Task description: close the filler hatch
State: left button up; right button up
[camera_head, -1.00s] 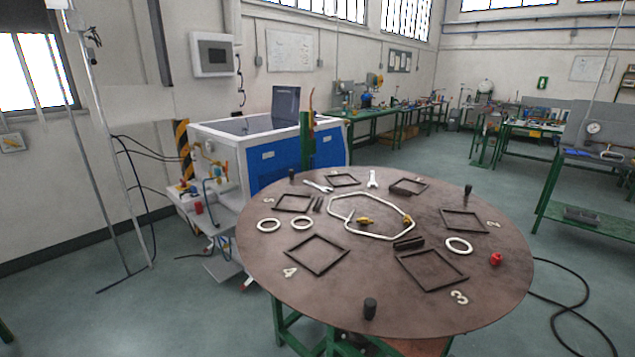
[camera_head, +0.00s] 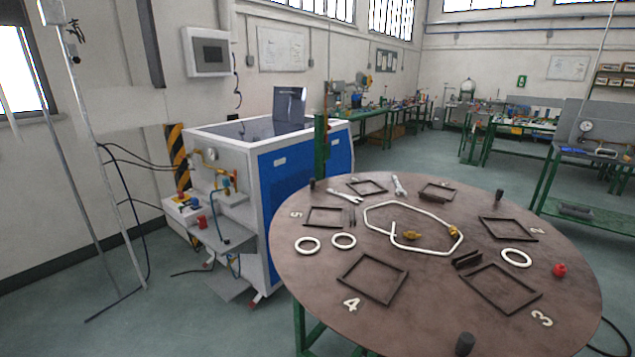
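A blue and white generator cabinet (camera_head: 290,172) stands left of centre behind the round table. A dark panel (camera_head: 290,104) stands upright on its top at the far side. I cannot tell whether this panel is the filler hatch. The cabinet's left end carries a gauge, hoses and fittings (camera_head: 212,155). Neither of my grippers shows in the head view.
A round brown table (camera_head: 440,290) fills the lower right, with square frames, white rings (camera_head: 307,246), wrenches and a bent white tube (camera_head: 385,243) on it. A control box (camera_head: 183,203) sits beside the cabinet. Open floor (camera_head: 200,320) lies at the lower left.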

aim_at(288, 103)
jog(key=i+j, duration=0.15)
jog(key=j, duration=0.2)
jog(key=i+j+z, duration=0.1)
jog(key=j, duration=0.25)
jog(key=i+j, duration=0.25)
jog(key=i+j+z, duration=0.1)
jog(key=j, duration=0.4)
jog(key=i+j, duration=0.2)
jog(key=j, duration=0.15)
jog(key=i+j+z, duration=0.1)
jog(key=j, duration=0.3)
jog(key=i+j, duration=0.2)
jog(key=j, duration=0.2)
jog(key=i+j+z, duration=0.1)
jog(key=j, duration=0.25)
jog(key=i+j, duration=0.2)
jog(key=i+j+z, duration=0.1)
jog(key=j, duration=0.3)
jog(key=i+j, duration=0.3)
jog(key=i+j+z, duration=0.2)
jog(key=i+j, duration=0.35)
jog(key=j, duration=0.15)
